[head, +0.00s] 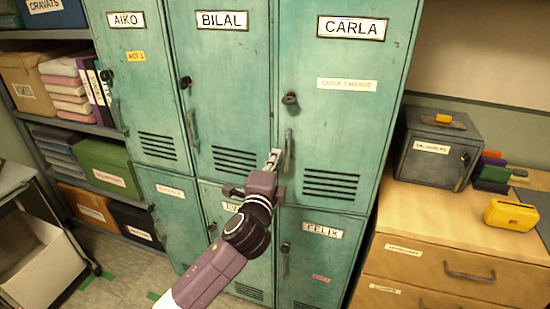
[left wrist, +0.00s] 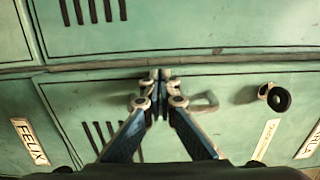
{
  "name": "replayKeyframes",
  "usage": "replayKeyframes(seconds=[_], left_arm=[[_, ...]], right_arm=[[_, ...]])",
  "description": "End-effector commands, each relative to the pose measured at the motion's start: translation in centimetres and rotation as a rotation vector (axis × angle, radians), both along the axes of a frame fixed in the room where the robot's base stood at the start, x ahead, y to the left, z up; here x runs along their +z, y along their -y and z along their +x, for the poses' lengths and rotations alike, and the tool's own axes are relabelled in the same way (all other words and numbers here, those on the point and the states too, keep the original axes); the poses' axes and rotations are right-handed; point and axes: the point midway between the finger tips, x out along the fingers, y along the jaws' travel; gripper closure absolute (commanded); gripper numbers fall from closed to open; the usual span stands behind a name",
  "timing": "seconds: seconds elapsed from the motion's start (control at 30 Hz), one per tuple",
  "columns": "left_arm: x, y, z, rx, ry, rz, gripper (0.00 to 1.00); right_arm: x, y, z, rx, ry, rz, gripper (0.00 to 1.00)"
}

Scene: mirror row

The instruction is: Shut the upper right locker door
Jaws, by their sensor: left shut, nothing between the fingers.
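The upper right locker door (head: 345,115), labelled CARLA, is green with a yellow strip, a dark lock knob (head: 290,98) and a bar handle (head: 289,152). It looks flush with its frame; I cannot rule out a slight gap. My left gripper (head: 275,160) is shut and empty at the door's lower left edge, beside the handle. My right gripper is not in view.
The BILAL door (head: 230,90) is to the left and the FELIX door (head: 310,255) below; both look shut. A wooden drawer unit (head: 400,215) with a grey cash box (head: 437,150) and yellow object (head: 511,214) stands right. Shelves with boxes (head: 105,167) stand left.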

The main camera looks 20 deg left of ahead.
Motion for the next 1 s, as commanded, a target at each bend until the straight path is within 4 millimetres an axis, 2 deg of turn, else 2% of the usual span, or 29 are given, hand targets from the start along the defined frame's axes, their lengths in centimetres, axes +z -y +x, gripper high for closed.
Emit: replayKeyframes(seconds=[0.2,0.4,1.0], left_arm=[[0.4,-0.6,2.3,-0.072,0.000,0.006,1.00],[0.1,-0.6,4.1,-0.141,0.000,0.001,1.00],[0.4,-1.1,4.4,-0.147,0.005,0.001,1.00]], right_arm=[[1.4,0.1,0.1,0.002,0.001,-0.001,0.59],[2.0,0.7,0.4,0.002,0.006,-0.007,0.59],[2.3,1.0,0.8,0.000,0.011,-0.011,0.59]])
